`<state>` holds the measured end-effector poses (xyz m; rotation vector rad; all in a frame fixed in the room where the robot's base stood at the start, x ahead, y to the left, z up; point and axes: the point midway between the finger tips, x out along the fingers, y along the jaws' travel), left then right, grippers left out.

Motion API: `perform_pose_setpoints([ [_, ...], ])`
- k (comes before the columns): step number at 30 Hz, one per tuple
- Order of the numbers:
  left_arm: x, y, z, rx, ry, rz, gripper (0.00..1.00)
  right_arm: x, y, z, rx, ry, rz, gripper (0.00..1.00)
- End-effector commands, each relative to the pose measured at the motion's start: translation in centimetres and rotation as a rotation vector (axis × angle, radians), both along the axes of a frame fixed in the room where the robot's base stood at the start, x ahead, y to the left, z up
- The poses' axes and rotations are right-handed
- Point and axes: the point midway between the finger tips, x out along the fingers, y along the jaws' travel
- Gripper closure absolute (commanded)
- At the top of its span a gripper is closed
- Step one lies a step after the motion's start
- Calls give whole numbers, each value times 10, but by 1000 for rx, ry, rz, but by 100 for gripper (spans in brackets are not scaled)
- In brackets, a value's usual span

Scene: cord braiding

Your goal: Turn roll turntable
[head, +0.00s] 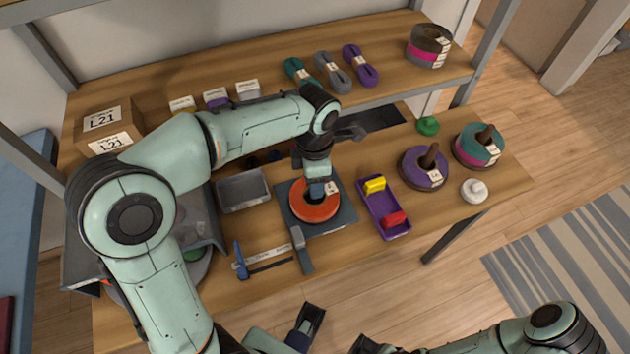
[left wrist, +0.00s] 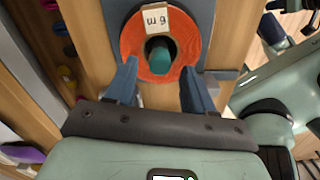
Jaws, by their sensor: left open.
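An orange roll (head: 313,208) with a white label lies on the dark square turntable base (head: 340,218) at the middle of the lower shelf. In the left wrist view the roll (left wrist: 128,40) has a teal peg (left wrist: 160,52) in its centre and a label reading "6 m". My left gripper (head: 316,188) is above the roll, pointing down. In the left wrist view its two fingers (left wrist: 160,82) are apart, with the peg between and beyond their tips. I cannot tell whether they touch the roll. My right gripper (head: 338,333) is low at the front, partly cut off.
A purple tray (head: 371,209) with yellow and red pieces is right of the turntable. A grey bin (head: 243,190) is left, and a blue-handled tool (head: 241,262) lies in front. Spools stand on pegs at right, including a purple one (head: 421,172). Cord bundles lie on the upper shelf.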

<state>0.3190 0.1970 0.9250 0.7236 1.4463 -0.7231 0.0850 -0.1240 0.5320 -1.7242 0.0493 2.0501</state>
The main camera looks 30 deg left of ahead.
Motion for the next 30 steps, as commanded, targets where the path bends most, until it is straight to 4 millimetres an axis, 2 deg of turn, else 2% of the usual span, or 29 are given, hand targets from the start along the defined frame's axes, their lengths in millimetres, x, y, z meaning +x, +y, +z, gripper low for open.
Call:
perform_pose_setpoints([
  [1,-1,0,-7,1,4,0,47,0,0,-1,0,-2,0,100],
  [6,0,0,-17,0,1,0,47,1,0,-2,0,-4,0,100],
  [14,0,0,-18,-1,1,0,47,1,0,-2,-1,-5,-1,100],
  [15,0,0,-18,-1,1,0,53,1,0,-2,-1,-5,-1,100],
  [19,0,0,-17,-1,1,0,96,1,0,-2,-1,-5,-1,100],
  [20,0,0,-17,-1,1,0,100,1,0,-2,-1,-5,-1,100],
  [30,0,0,-17,0,0,-20,100,1,0,-1,0,-4,0,100],
])
